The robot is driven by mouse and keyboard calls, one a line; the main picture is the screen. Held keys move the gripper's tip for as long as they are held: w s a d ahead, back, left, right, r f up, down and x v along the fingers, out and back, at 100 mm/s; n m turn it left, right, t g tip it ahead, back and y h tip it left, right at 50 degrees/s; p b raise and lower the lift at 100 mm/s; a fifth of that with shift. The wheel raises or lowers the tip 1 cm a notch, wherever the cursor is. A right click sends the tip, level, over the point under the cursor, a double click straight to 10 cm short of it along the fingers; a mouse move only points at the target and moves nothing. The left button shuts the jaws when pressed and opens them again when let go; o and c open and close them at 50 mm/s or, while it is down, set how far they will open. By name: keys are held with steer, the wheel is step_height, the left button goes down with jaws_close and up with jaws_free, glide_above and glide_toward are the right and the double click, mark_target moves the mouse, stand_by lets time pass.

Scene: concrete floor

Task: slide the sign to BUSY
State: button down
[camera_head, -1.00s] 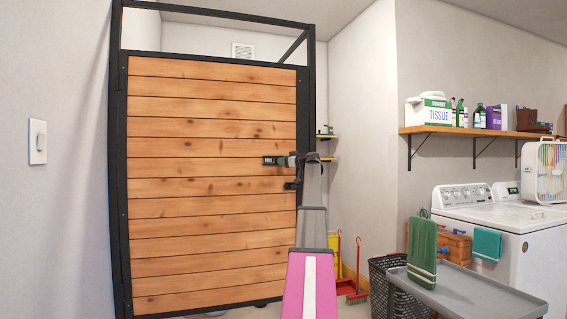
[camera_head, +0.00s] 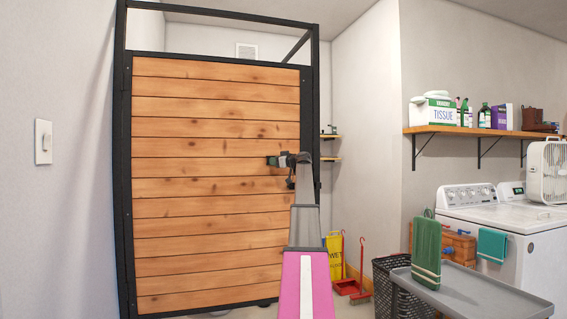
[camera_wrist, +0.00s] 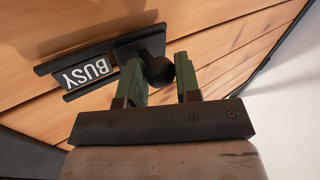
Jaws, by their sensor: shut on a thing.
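The sign is a dark holder on the wooden door (camera_head: 215,180), near the door's right edge. In the wrist view the sign (camera_wrist: 85,72) shows the white word BUSY, with dark rails along both sides. A dark round knob (camera_wrist: 160,70) stands at the slider's end. My gripper (camera_wrist: 161,64) has one green finger on each side of this knob and is shut on it. In the head view my gripper (camera_head: 286,160) is at the sign, and the lettering there is too small and covered to read.
The door sits in a black metal frame (camera_head: 124,190). To the right are a yellow wet-floor sign (camera_head: 334,258), a red dustpan (camera_head: 347,287), a black basket (camera_head: 392,280) and a grey cart (camera_head: 470,290). A light switch (camera_head: 43,141) is on the left wall.

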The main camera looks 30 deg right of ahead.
steer(key=shift+a, duration=0.2)
steer(key=c, duration=1.1)
jaws_free()
steer(key=v, duration=1)
steer(key=shift+s, duration=0.3)
steer(key=shift+d, duration=0.15)
